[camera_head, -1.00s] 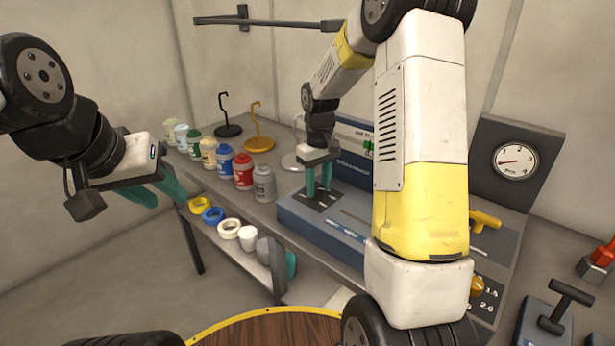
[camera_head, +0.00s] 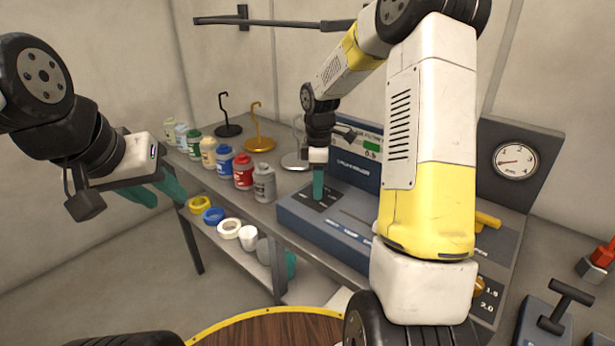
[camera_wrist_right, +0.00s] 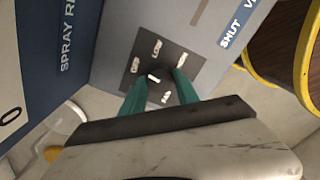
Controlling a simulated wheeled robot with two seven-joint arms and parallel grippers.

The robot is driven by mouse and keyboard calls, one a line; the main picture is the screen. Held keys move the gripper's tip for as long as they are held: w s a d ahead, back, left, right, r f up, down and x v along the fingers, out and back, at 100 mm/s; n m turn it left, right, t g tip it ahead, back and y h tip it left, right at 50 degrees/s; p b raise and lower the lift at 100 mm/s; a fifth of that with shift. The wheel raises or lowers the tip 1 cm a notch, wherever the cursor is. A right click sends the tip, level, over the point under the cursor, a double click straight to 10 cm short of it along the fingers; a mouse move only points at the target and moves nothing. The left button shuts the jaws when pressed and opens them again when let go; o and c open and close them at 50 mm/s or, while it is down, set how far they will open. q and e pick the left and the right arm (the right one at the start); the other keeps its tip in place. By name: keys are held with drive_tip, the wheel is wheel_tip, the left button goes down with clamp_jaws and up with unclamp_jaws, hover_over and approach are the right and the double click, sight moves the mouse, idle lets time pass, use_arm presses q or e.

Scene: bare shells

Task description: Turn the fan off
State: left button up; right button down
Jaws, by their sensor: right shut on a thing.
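The blue-grey console (camera_head: 335,240) stands on the bench, with a dark plate (camera_head: 303,196) at its left end. In the right wrist view the dark plate (camera_wrist_right: 183,62) carries several small white marks. My right gripper (camera_head: 318,195) points down at this plate, its fingers seen edge-on. In the right wrist view its teal fingertips (camera_wrist_right: 158,82) stand either side of a small dark knob with a white mark, mostly lost against the plate. My left gripper (camera_head: 160,192) is open and empty, left of the bench. I cannot make out a fan by sight.
Several bottles (camera_head: 243,172) line the bench's left side, with hook stands (camera_head: 259,143) behind. Tape rolls (camera_head: 230,229) lie on the lower shelf. A gauge (camera_head: 515,161) and yellow handle (camera_head: 487,220) are at right. A black T-handle (camera_head: 566,305) stands lower right.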

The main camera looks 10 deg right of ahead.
drive_tip(key=shift+n, duration=0.7)
drive_tip(key=c, duration=0.9)
unclamp_jaws()
drive_tip(key=shift+r, duration=3.95)
